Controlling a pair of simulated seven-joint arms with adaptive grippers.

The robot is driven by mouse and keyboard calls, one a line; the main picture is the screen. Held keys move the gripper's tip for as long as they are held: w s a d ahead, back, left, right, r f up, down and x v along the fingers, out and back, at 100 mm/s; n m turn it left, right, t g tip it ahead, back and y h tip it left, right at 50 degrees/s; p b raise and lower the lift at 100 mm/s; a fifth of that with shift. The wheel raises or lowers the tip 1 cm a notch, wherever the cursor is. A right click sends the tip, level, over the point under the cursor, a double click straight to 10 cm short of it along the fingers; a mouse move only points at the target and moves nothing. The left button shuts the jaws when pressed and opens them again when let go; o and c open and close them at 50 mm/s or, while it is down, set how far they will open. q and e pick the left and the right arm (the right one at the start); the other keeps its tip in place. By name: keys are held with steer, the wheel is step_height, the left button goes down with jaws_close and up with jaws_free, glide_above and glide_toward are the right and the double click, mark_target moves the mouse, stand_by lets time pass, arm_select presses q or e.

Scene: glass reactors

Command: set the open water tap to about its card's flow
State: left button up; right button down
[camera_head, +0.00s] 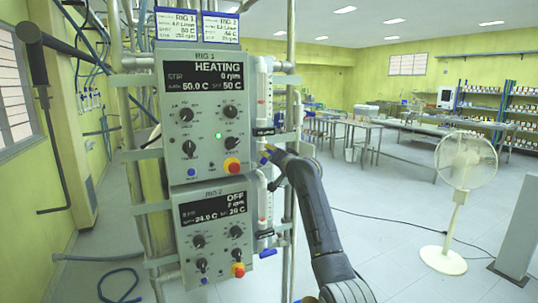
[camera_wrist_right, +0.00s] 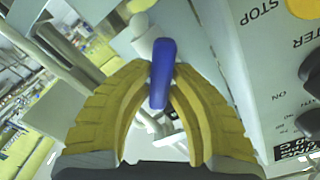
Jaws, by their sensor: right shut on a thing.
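The Rig 1 panel (camera_head: 205,110) reads HEATING, 0 rpm and 50.0 C. A clear upright flow tube (camera_head: 262,92) stands along its right side; its float level is too small to read. My right gripper (camera_head: 268,153) is below this tube, beside the panel's lower right corner. In the right wrist view its yellow fingers (camera_wrist_right: 162,110) are closed around a blue tap lever (camera_wrist_right: 161,72). In the head view the gripper hides most of this tap. Two cards (camera_head: 198,25) headed RIG 1 and RIG 2 hang above the panel; their flow figures are not legible. My left gripper is not in view.
The Rig 2 panel (camera_head: 215,230) below reads OFF, with its own flow tube (camera_head: 263,203) beside it. Knobs and a red stop button (camera_head: 231,165) are close to the right gripper. Metal posts frame the rig. A white fan (camera_head: 462,190) stands right; the floor between is mostly clear.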

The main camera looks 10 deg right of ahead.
steer(key=shift+d+r+m, duration=0.1)
steer(key=shift+r+m, duration=0.25)
steer(key=shift+m, duration=0.05)
steer(key=c, duration=1.6)
jaws_free()
steer(key=o, duration=0.3)
steer(key=shift+f, duration=0.25)
steer(key=shift+v, duration=6)
